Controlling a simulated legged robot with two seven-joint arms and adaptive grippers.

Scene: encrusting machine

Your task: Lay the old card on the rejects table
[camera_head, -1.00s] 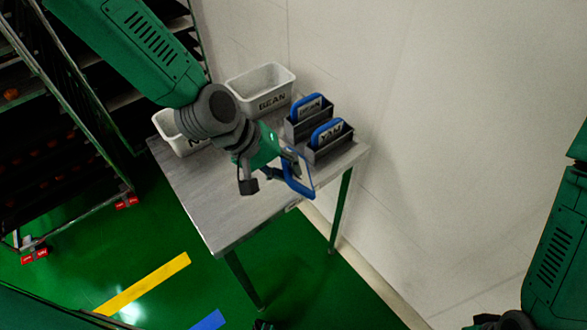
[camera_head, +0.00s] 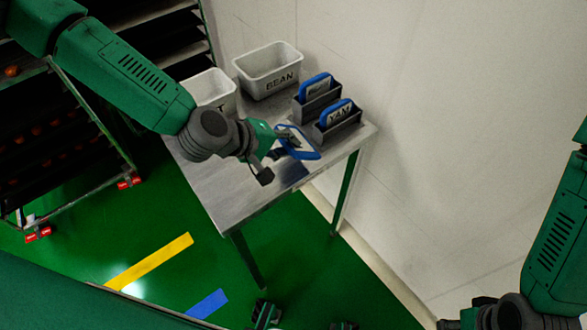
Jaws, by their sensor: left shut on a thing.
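My left gripper (camera_head: 275,153) is shut on a blue-framed card (camera_head: 310,155). The card is tilted, its pale face partly hidden by the gripper. It is over the right part of a grey metal table (camera_head: 225,191), in front of the card holders; I cannot tell whether it touches the top. No label shows that this is the rejects table. My right arm is at the lower right edge, its gripper (camera_head: 458,322) mostly cut off, its jaws unclear.
Two dark holders with blue-framed cards stand at the table's back right, one card marked YAM (camera_head: 337,113). A white BEAN bin (camera_head: 268,70) and another white bin (camera_head: 212,88) stand behind my left arm. A dark rack (camera_head: 60,130) is at left. The table's front is bare.

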